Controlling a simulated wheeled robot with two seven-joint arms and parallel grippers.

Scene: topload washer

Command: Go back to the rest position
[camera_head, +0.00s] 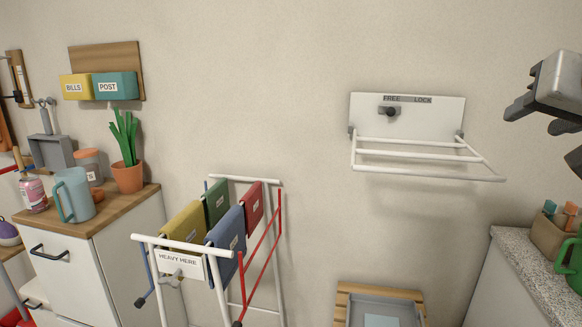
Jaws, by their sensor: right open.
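My right gripper (540,118) shows at the upper right edge of the head view, grey with dark fingers. It is open, with nothing between the fingers, and is held up in front of the bare wall. It is apart from the white wall rack (425,155) to its left. Part of the right arm is cut off by the picture edge. My left gripper is not in view.
A drying rack (230,181) with several coloured cloths stands in the middle. A white cabinet (75,285) with a mug (75,195) and potted plant (128,178) is at left. A speckled counter (540,270) is at lower right. A wooden crate (380,290) sits low.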

